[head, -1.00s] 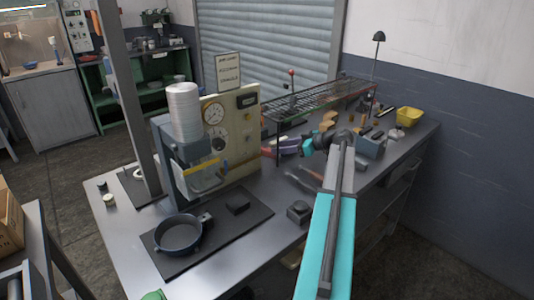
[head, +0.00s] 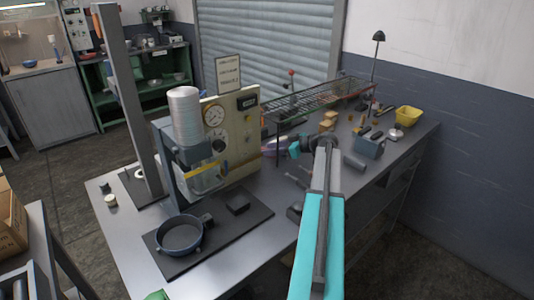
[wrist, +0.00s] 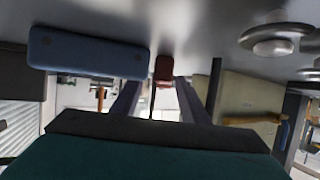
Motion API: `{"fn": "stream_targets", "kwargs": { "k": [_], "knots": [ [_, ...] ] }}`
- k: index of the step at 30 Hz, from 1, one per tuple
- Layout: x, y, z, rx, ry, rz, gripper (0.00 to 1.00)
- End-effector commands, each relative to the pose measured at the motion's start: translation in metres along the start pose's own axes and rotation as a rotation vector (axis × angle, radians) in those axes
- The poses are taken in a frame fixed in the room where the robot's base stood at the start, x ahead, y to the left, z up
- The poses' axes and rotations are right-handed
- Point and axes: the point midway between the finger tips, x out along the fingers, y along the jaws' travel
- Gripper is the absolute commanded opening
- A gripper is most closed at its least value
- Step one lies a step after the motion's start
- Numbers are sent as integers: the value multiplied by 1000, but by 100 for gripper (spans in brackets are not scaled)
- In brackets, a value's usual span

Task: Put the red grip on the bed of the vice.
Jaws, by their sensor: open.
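My gripper (wrist: 157,98) is open in the wrist view, with its two dark fingers apart and nothing between them. A small red block (wrist: 164,69), likely the red grip, shows beyond the fingers, near the middle of this seemingly upside-down view. It is apart from the fingers. In the head view my teal gripper (head: 294,150) is low over the bench, partly hidden by my arm. I cannot clearly make out the red grip there. A blue-grey block (head: 369,146) stands on the right of the bench; I cannot tell whether it belongs to the vice.
In the wrist view a long blue block (wrist: 88,53) lies beside the red one, and a round metal piece (wrist: 275,40) is at right. A wire rack (head: 318,97), a yellow bin (head: 407,116) and a press with a white cylinder (head: 185,112) stand on the bench (head: 122,232).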

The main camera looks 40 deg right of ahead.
Motion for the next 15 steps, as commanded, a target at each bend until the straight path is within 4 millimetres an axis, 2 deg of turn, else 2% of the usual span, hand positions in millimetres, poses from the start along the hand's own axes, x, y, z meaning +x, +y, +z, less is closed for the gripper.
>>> {"fn": "stream_targets", "kwargs": {
  "k": [5, 12, 15],
  "knots": [
    [0, 0, 0, 0, 0, 0, 39],
    [0, 0, 0, 0, 0, 0, 0],
    [0, 0, 0, 0, 0, 0, 0]
  ]
}}
